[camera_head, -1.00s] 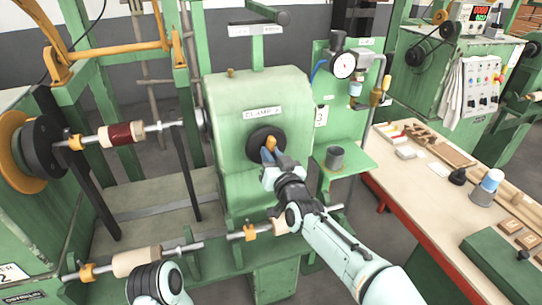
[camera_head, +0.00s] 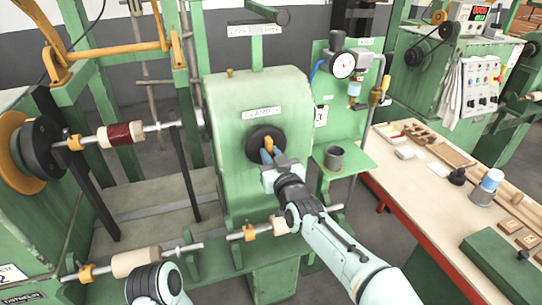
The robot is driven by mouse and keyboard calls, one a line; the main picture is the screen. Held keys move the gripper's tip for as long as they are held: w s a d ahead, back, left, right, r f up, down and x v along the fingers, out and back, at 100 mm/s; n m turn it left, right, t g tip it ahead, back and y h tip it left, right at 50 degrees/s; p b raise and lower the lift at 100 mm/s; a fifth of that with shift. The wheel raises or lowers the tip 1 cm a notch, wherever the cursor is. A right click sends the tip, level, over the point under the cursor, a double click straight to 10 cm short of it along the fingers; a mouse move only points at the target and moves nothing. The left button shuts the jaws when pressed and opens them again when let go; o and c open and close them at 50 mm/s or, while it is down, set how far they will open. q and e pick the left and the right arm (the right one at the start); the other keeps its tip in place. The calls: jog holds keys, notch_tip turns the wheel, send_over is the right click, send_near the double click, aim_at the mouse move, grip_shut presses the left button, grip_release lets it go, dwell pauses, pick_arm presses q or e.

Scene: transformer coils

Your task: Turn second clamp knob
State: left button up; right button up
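The clamp knob is a black round disc (camera_head: 259,140) with an orange-yellow grip (camera_head: 269,143) on the front of the green housing (camera_head: 228,110) labelled as a clamp. My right gripper (camera_head: 268,155) is at the grip, with its blue-grey fingertips on or right against it. The wrist hides the gap between the fingers, so I cannot tell whether they are closed on it. Of my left arm only a rounded link (camera_head: 155,285) shows at the bottom; its gripper is out of view.
A shaft with a red coil (camera_head: 122,133) runs at the left. A lower shaft carries wooden cores (camera_head: 135,262). A pressure gauge (camera_head: 343,65) and a grey cup (camera_head: 334,157) are right of the housing. A workbench (camera_head: 405,183) with tools stands further right.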

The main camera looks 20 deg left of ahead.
jog(key=o, duration=0.4)
jog(key=b+v, duration=0.1)
jog(key=v, duration=1.2)
jog(key=shift+s+d, duration=0.15)
